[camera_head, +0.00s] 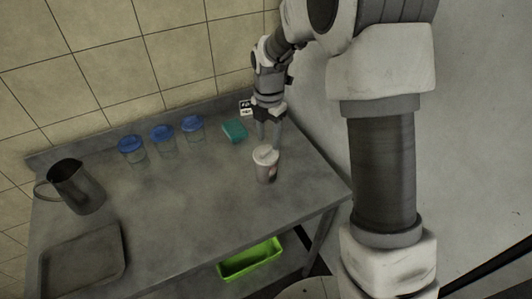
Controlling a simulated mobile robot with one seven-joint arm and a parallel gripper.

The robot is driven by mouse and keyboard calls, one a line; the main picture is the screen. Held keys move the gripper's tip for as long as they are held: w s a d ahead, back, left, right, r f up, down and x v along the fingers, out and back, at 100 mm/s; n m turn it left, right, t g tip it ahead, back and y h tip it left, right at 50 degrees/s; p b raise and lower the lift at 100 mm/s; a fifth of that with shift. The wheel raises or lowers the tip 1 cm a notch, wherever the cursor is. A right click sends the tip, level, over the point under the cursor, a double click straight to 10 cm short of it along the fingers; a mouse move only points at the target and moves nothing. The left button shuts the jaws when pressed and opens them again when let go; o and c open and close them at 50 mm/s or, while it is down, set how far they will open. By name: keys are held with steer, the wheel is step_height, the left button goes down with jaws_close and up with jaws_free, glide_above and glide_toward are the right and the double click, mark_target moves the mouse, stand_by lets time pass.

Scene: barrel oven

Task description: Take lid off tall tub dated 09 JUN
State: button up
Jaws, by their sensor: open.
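Three clear tubs with blue lids stand in a row toward the back of the metal table: a left tub (132,150), a middle tub (163,140) and a right tub (193,131). All three lids appear to be on. No date can be read on any tub, so I cannot tell which is dated 09 JUN. My gripper (268,138) is open and points down, to the right of the tubs. Its fingers are just behind or above a white lidded cup (265,168); I cannot tell whether they touch it. Nothing shows between the fingers.
A teal box (235,131) lies between the right tub and my gripper. A dark metal pitcher (78,188) and a shallow tray (118,248) stand at the left of the table (180,205). A green bin (250,259) sits below. The table's middle is clear.

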mark_target(266, 153)
steer(key=shift+w+f, duration=0.1)
steer(key=shift+f, duration=1.35)
jaws_close()
